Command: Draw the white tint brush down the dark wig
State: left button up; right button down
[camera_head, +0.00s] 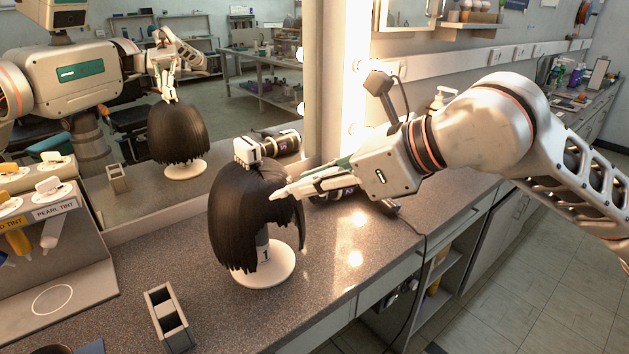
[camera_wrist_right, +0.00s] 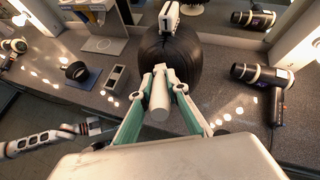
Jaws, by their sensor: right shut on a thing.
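The dark wig (camera_head: 232,215) sits on a white stand with a round base (camera_head: 262,272) marked 1; it also shows in the right wrist view (camera_wrist_right: 190,62). My right gripper (camera_head: 285,192) is at the wig's upper right side, its fingers reaching over the hair. In the wrist view my right gripper (camera_wrist_right: 160,84) is shut on the white tint brush (camera_wrist_right: 159,101), whose pale handle points back towards the camera. The brush's far end is hidden by the fingers and hair. I cannot tell whether its bristles touch the wig.
A tint stand (camera_head: 60,235) is at the left and a two-slot grey holder (camera_head: 170,317) at the counter front. A hair dryer (camera_wrist_right: 258,76) lies right of the wig, its cord running over the counter. The mirror (camera_head: 215,100) stands behind.

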jog(key=shift+w, duration=0.1)
pick_arm(q)
jog(key=shift+f, duration=0.1)
pick_arm(e)
jog(key=shift+f, duration=0.2)
jog(key=shift+s+d+f+b, duration=0.15)
jog(key=shift+s+f+b, duration=0.05)
jog(key=shift+f, duration=0.25)
jog(key=shift+s+d+f+b, duration=0.1)
jog(key=shift+s+f+b, duration=0.05)
jog(key=shift+f, duration=0.25)
pick_arm(q)
jog(key=shift+s+f, duration=0.3)
jog(key=shift+f, duration=0.2)
pick_arm(e)
jog(key=shift+r, duration=0.1)
jog(key=shift+a, duration=0.1)
jog(key=shift+f, duration=0.2)
